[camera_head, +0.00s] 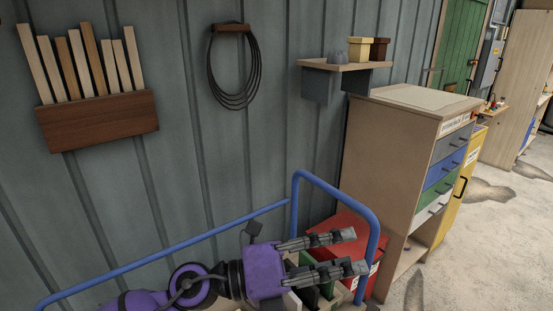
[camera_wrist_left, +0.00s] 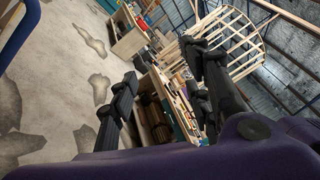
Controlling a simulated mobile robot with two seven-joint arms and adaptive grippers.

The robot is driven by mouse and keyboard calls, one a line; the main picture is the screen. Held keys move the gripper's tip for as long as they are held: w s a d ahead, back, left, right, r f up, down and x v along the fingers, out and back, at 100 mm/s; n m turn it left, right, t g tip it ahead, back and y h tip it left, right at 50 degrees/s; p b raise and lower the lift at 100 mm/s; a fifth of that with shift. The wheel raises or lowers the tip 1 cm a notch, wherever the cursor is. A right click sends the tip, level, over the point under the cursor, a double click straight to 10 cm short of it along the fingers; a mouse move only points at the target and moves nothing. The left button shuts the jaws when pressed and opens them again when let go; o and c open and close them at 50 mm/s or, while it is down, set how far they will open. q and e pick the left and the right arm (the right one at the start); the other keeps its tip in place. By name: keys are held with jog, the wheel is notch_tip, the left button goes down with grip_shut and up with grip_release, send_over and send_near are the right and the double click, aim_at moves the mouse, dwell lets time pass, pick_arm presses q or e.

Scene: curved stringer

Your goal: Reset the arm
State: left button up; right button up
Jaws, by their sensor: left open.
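My left arm comes in from the lower left of the head view. Its purple left gripper (camera_head: 355,252) points right, with its two dark fingers apart and nothing between them. The gripper is in front of a blue tubular rail (camera_head: 300,215) and a red container (camera_head: 330,235). In the left wrist view the two fingers (camera_wrist_left: 165,95) are also spread apart and empty. My right gripper does not show in either view.
A drawer cabinet (camera_head: 390,160) stands right of the rail. A small shelf (camera_head: 345,67) with pots, a coiled cable (camera_head: 212,70) and a wooden rack (camera_head: 95,122) hang on the grey wall. The wrist view shows a curved wooden frame (camera_wrist_left: 235,30). Floor at right is open.

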pick_arm(q)
jog(key=w+a+f+n+t+y, duration=0.4)
jog(key=a+n+t, duration=0.3)
jog(key=n, duration=0.4)
jog(key=w+a+f+n+t+y, duration=0.35)
jog(key=a+n+t, duration=0.3)
jog(key=n, duration=0.35)
jog(key=a+f+n+y+p, duration=0.1)
jog(key=a+f+n+y, duration=0.5)
jog(key=f, duration=0.4)
jog(key=s+a+f+n+g+y, duration=0.2)
jog(key=s+a+f+n, duration=0.15)
jog(key=s+f, duration=0.3)
jog(key=s+a+f+n+g+y, duration=0.1)
jog(key=s+a+f+n+g, duration=0.15)
jog(key=s+f+n, duration=0.4)
jog(key=s+a+f+n+g+y, duration=0.1)
jog(key=s+a+f, duration=0.1)
jog(key=s+f, duration=0.4)
jog(key=s+a+f+g+y+p, duration=0.1)
jog(key=s+f, duration=0.4)
jog(key=s, duration=0.6)
jog(key=shift+s+a+f+n+g, duration=0.2)
jog(key=shift+a+f+n+g, duration=0.2)
jog(key=shift+a+g, duration=0.35)
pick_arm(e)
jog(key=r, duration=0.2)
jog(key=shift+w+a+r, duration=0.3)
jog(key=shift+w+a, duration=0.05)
